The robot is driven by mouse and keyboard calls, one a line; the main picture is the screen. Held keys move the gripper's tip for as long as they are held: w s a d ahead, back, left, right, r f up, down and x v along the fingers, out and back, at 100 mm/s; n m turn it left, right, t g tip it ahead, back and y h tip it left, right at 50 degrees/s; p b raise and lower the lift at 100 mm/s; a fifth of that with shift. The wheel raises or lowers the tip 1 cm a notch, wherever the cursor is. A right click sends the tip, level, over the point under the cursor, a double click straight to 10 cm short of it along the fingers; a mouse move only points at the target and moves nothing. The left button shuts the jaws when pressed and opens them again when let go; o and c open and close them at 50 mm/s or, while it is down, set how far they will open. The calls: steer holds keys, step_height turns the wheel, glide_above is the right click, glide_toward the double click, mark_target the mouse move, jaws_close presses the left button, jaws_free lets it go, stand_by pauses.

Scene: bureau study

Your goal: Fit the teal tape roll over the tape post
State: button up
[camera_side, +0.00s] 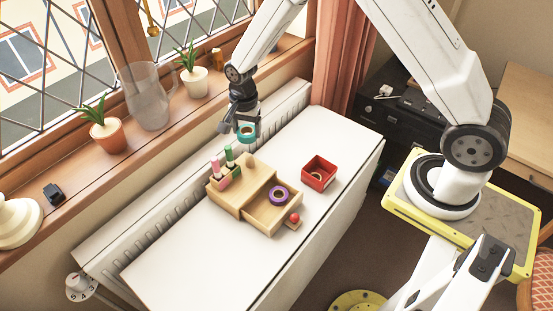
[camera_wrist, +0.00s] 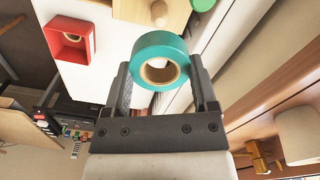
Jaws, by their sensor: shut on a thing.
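The teal tape roll (camera_side: 246,133) is in my gripper (camera_side: 241,128), held in the air above the wooden desk box. In the wrist view the roll (camera_wrist: 160,44) sits between both fingers of my gripper (camera_wrist: 160,76), its cardboard core open to the camera. The tape post (camera_side: 250,160) appears to be the short, round-topped wooden peg on top of the box. The peg (camera_wrist: 160,9) also shows beyond the roll at the top of the wrist view. The roll is apart from the post.
The wooden box (camera_side: 233,204) holds pink and green upright items (camera_side: 229,157) near the post. Its drawer (camera_side: 264,218) is open with a purple roll (camera_side: 279,195) inside. A red tray (camera_side: 319,173) stands to the right. Potted plants and a glass jug (camera_side: 147,95) line the sill.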

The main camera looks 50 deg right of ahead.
mark_target(249, 155)
steer(key=shift+f, duration=1.05)
steer(key=shift+f, duration=2)
steer(key=shift+f, duration=2.75)
steer(key=o, duration=1)
steer(key=shift+r, duration=0.1)
steer(key=shift+r, duration=3.45)
